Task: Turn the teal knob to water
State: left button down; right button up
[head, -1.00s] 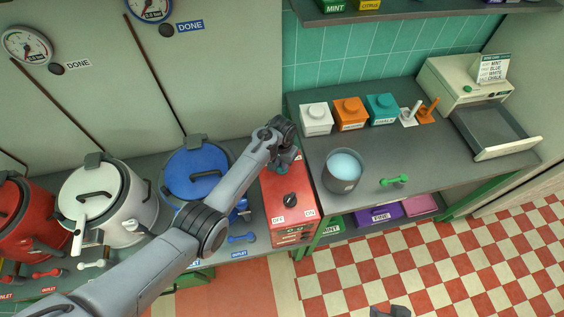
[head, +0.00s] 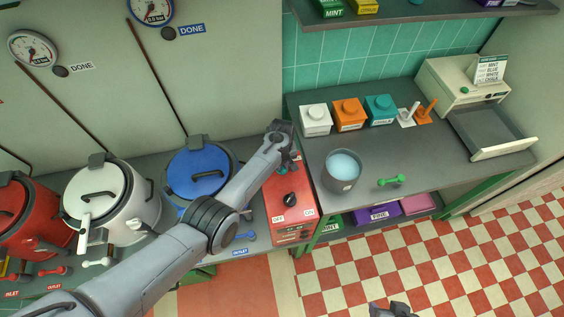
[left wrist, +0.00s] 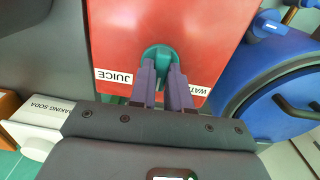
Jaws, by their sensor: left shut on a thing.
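The teal knob (left wrist: 158,54) is on the red panel of a box (left wrist: 120,35) in the left wrist view. A JUICE label (left wrist: 115,77) is to its left and a partly hidden WATER label (left wrist: 199,88) to its right. My left gripper (left wrist: 163,80) is shut on the knob, one finger on each side, hiding part of it. In the head view my left gripper (head: 290,162) is at the far end of the red box (head: 281,231), and the knob is mostly hidden. A dark part of my right gripper (head: 390,310) shows at the bottom edge; its fingers are unclear.
A black OFF/ON knob (head: 290,199) is nearer on the same box. A blue kettle (head: 197,170) stands close on the left, with a white kettle (head: 100,200) beyond. A grey pot (head: 342,172) stands on the right counter, with a green-handled tool (head: 391,181) beside it.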

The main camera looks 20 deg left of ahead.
pick_arm(q)
jog(key=n, duration=0.4)
jog(key=shift+n, duration=0.3)
jog(key=shift+n+b, duration=0.6)
jog(key=shift+n, duration=1.3)
jog(key=c, duration=1.1)
grip_release()
jog(key=shift+r, duration=0.15)
jog(key=shift+r+p, duration=2)
jog(key=shift+r, duration=3.3)
